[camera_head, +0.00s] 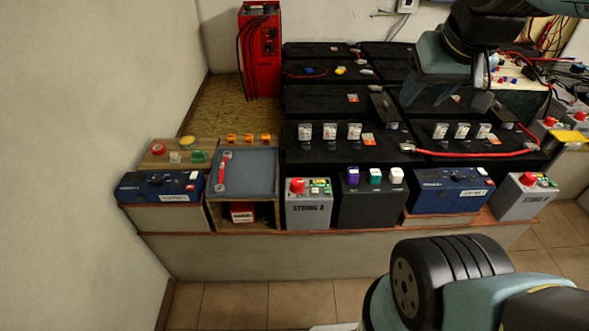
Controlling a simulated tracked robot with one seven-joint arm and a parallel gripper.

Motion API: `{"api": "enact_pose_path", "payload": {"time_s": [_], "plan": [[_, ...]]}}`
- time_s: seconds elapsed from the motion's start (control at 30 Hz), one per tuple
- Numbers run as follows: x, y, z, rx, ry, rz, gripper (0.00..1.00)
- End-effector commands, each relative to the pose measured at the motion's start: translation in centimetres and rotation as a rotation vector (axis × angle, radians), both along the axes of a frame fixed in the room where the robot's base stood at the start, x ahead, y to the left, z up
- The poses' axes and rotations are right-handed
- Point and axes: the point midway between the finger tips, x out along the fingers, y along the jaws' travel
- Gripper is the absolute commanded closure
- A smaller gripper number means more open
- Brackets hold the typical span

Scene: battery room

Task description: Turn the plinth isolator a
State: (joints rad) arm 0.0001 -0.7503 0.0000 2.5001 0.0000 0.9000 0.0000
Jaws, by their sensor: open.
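Two grey boxes with red knobs stand along the front of the plinth. The right one (526,197) has lettering that looks like "STRING A", with its red knob (527,179) on top. The left one (308,209) reads like "STRING 3" or "STRING B" and has a red knob (297,186). I cannot tell for certain which is isolator a, nor how either knob is turned. My gripper (432,106) hangs from the upper right over the black batteries, open and empty. It is behind and left of the right grey box, apart from both knobs.
Blue boxes (160,188) (448,191) and a black box with coloured caps (371,205) stand along the front. A red wrench (224,172) lies on a blue-grey tray (252,176). Batteries with terminals and a red cable (475,154) lie behind. A red charger (261,50) stands at the back.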

Motion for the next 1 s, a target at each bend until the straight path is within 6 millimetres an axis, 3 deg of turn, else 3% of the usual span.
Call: {"api": "enact_pose_path", "payload": {"time_s": [0.23, 0.4, 0.67, 1.0], "plan": [[0.8, 0.1, -0.2, -0.029, 0.015, 0.029, 0.38], [3.6, 0.2, -1.2, -0.132, 0.065, 0.145, 0.25], [9.3, 1.7, -4.1, -0.322, 0.168, 0.427, 0.25], [16.2, 4.7, -9.9, -0.493, 0.289, 0.844, 0.25]]}}
